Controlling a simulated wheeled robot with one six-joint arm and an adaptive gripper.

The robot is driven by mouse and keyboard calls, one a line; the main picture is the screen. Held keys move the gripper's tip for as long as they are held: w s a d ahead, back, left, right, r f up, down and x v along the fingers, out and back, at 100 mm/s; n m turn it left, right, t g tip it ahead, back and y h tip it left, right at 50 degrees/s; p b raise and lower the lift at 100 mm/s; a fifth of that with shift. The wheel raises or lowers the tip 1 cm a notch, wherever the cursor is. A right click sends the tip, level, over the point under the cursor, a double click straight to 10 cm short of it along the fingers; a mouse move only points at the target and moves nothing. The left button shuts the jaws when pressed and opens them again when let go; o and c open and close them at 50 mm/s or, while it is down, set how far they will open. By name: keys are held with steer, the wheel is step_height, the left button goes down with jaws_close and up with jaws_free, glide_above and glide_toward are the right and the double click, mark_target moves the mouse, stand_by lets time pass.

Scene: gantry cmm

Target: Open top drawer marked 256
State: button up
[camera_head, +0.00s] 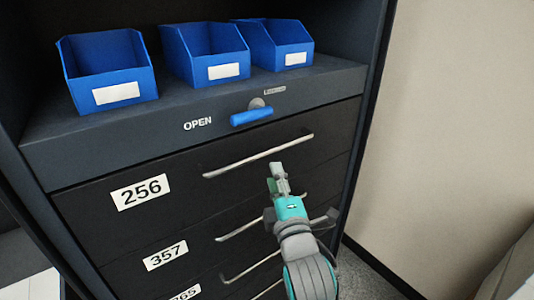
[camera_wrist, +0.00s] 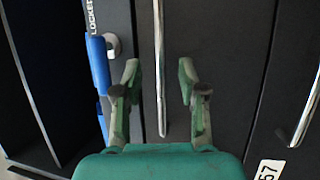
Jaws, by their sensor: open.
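The top drawer (camera_head: 141,218) carries a white label (camera_head: 140,191) reading 256 and looks shut, its front flush with the cabinet. Its long silver bar handle (camera_head: 250,160) runs across the front. My gripper (camera_head: 279,172) is open and empty, in front of this drawer just below the right part of the handle. In the wrist view the handle (camera_wrist: 158,45) runs lengthwise between the two spread fingers of my gripper (camera_wrist: 159,82), touching neither visibly. I cannot tell how far ahead it lies. A blue lever (camera_head: 251,118) sits above the drawer, between OPEN and LOCKED markings.
Three blue bins (camera_head: 108,70) stand on the shelf above. Drawer 357 (camera_head: 166,255) and lower drawers sit below, with handles partly behind my arm. The lever (camera_wrist: 97,62) is close left of my fingers in the wrist view. A beige wall (camera_head: 455,120) stands right of the cabinet.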

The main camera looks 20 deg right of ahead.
mark_target(267, 152)
steer(key=x, duration=0.9)
jaws_close()
